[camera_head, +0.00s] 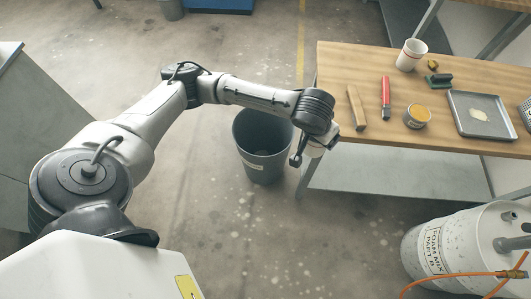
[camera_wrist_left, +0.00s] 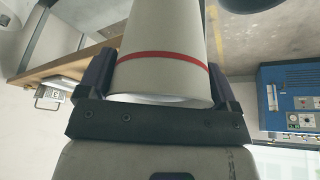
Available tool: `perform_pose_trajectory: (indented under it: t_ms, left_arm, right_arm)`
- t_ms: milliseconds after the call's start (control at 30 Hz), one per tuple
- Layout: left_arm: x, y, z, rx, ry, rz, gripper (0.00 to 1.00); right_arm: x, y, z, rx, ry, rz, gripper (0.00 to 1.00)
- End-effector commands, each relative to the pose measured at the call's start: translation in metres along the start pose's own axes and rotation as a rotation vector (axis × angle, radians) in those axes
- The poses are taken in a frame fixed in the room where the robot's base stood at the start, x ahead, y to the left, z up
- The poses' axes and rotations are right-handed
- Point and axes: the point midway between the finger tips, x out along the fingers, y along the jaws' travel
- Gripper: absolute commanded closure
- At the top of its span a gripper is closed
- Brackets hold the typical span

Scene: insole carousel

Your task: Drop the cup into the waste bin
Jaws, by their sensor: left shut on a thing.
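My left gripper (camera_head: 306,153) hangs beside the right rim of the grey waste bin (camera_head: 262,165), between the bin and the front left corner of the workbench. In the left wrist view its dark fingers are shut on a white cup (camera_wrist_left: 163,38) with a red band, one finger on each side. In the head view I cannot make out the held cup against the gripper. The bin stands on the floor, its opening partly covered by my left arm. Another white cup (camera_head: 411,55) stands upright at the back of the workbench. My right gripper is not in view.
The wooden workbench (camera_head: 345,65) carries a wood-coloured tool (camera_head: 356,107), a red tool (camera_head: 386,97), a yellow-topped tin (camera_head: 417,116), a green-and-black item (camera_head: 439,79) and a metal tray (camera_head: 480,113). A labelled drum (camera_head: 432,247) stands at lower right. Floor left of the bin is clear.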

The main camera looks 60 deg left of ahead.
Motion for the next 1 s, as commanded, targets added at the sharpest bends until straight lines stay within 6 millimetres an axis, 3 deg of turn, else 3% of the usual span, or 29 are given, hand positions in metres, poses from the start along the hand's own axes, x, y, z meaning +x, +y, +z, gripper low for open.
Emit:
perform_pose_trajectory:
  t_ms: [33,233,300,400,667,800,1000]
  left_arm:
    - [0.043,-0.009,0.020,-0.020,-0.006,-0.013,0.38]
    - [0.134,-0.041,0.056,-0.117,0.002,-0.065,0.38]
    - [0.164,-0.059,0.058,-0.175,0.009,-0.094,0.38]
    - [0.199,-0.090,0.045,-0.287,0.020,-0.142,0.38]
    - [0.280,-0.196,0.015,-0.617,0.034,-0.276,0.38]
    - [0.313,-0.253,0.015,-0.769,0.036,-0.340,0.38]
    - [0.342,-0.310,0.025,-0.917,0.032,-0.406,0.38]
  right_arm:
    - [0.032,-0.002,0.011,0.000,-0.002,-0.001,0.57]
    - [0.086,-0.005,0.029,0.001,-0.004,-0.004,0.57]
    - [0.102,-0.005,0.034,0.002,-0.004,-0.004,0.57]
    - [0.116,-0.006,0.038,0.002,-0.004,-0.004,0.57]
    - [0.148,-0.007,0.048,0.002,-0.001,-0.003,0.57]
    - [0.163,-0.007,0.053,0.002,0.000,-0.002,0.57]
    - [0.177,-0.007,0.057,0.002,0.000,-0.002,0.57]
